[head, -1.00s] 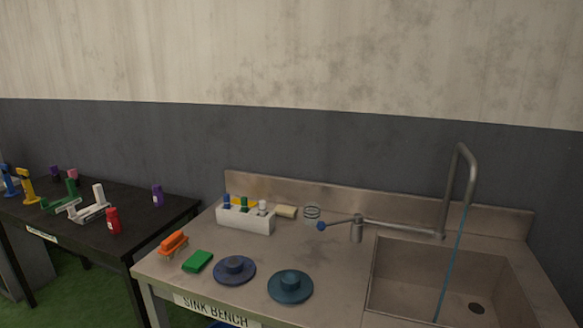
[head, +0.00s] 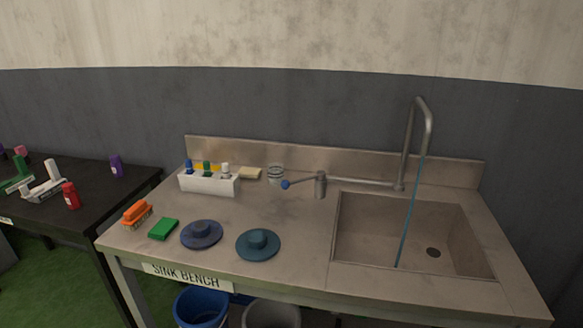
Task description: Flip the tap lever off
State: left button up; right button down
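The tap (head: 414,140) is a tall grey curved pipe at the back of the sink (head: 410,235). A blue stream of water (head: 409,220) runs from its spout down into the basin. The tap lever (head: 301,183) is a thin grey bar with a blue ball (head: 285,184) at its end. It points left from a short round post (head: 320,185), left of the sink. A horizontal pipe (head: 362,182) joins the post to the tap. Neither of my grippers shows in the head view.
A black table (head: 100,200) stands left. Buckets (head: 201,306) sit beneath the bench.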

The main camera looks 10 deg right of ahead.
aim_at(321, 174)
jog(key=i+j, duration=0.15)
jog(key=j, duration=0.35)
jog(key=i+j+z, duration=0.1)
jog(key=j, duration=0.45)
jog(key=i+j, duration=0.15)
jog(key=j, duration=0.4)
jog(key=i+j, duration=0.1)
jog(key=j, duration=0.4)
jog(key=i+j+z, duration=0.1)
jog(key=j, duration=0.45)
